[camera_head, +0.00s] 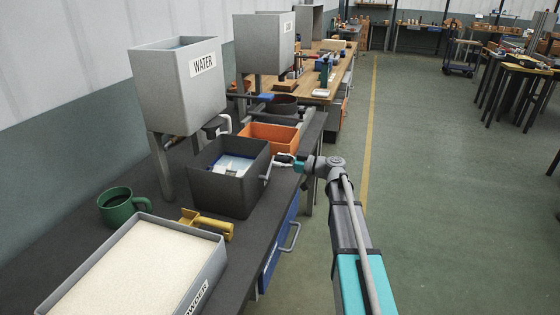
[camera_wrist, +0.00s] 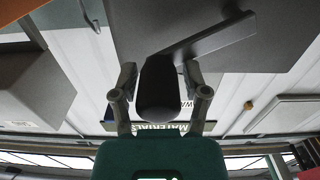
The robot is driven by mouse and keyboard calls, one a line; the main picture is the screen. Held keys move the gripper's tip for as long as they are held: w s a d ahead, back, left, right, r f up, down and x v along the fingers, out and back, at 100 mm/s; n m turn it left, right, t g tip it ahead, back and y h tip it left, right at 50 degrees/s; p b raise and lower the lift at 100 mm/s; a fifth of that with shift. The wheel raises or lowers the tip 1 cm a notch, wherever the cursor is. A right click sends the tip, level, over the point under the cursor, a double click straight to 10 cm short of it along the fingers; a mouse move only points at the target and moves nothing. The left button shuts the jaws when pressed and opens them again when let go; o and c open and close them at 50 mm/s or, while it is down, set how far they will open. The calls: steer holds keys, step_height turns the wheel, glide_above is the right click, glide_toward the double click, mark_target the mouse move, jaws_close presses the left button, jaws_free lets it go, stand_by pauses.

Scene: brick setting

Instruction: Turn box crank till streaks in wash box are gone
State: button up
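The wash box (camera_head: 222,190) is a dark grey open box on the bench. Inside it are pale and blue patches (camera_head: 235,165); at this size I cannot tell streaks from other contents. The box crank (camera_head: 266,171) shows as a grey arm on the box's right side. In the wrist view the crank's dark rounded handle (camera_wrist: 157,95) stands between my fingers, its flat arm running up to the right. My gripper (camera_head: 283,161) is beside the box's right side. In the wrist view my gripper (camera_wrist: 160,78) appears shut on the handle, a finger against each side.
A grey WATER tank (camera_head: 178,90) stands behind the box on legs. An orange bin (camera_head: 272,138) is beyond it. A green mug (camera_head: 122,208), a yellow tool (camera_head: 207,224) and a tray of pale powder (camera_head: 135,265) are nearer. The floor to the right is clear.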

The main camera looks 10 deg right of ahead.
jaws_close()
steer(key=shift+a, duration=0.15)
stand_by(0.4)
